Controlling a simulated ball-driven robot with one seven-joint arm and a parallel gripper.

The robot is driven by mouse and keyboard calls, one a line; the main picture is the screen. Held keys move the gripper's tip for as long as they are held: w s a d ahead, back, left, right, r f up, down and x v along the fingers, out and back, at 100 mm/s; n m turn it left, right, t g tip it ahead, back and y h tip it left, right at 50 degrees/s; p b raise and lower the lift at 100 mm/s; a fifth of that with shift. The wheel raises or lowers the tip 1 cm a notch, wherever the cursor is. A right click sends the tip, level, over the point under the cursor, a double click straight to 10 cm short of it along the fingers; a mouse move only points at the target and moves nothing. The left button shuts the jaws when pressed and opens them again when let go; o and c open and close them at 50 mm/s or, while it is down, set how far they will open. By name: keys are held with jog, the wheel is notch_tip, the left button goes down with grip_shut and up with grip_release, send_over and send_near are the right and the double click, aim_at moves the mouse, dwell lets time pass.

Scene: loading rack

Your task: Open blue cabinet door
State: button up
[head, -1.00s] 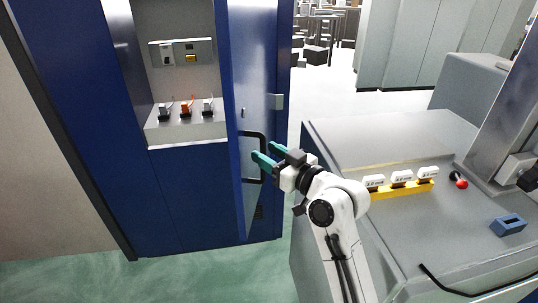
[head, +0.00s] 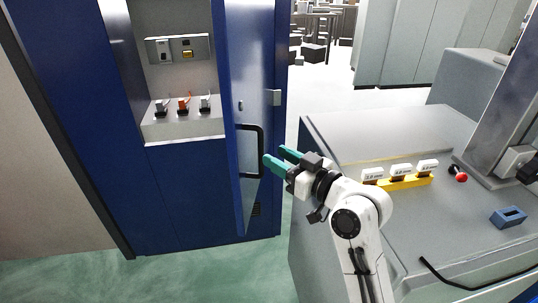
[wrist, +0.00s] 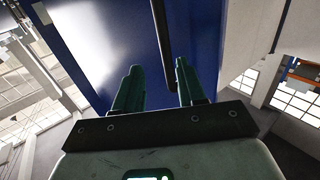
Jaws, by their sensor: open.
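The blue cabinet (head: 185,195) stands at the left in the head view. Its blue door (head: 250,60) stands swung out, so the inside shows. A black bar handle (head: 261,150) is on the door. My gripper (head: 275,156), with green fingers, is open and empty just right of the handle. In the wrist view, the handle (wrist: 163,45) runs as a dark bar in front of the blue door (wrist: 110,45), between the lines of the open fingers (wrist: 159,80). I cannot tell the exact depth gap.
Inside the cabinet are a panel (head: 180,50) and several small plug-like items (head: 183,103) on a shelf. A grey workbench (head: 400,225) at the right carries a yellow strip of labelled pieces (head: 408,183) and a blue block (head: 508,217). Green floor (head: 200,275) lies in front of the cabinet.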

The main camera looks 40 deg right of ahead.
jog(key=s+b, duration=0.1)
jog(key=s, duration=0.5)
jog(key=shift+c, duration=0.4)
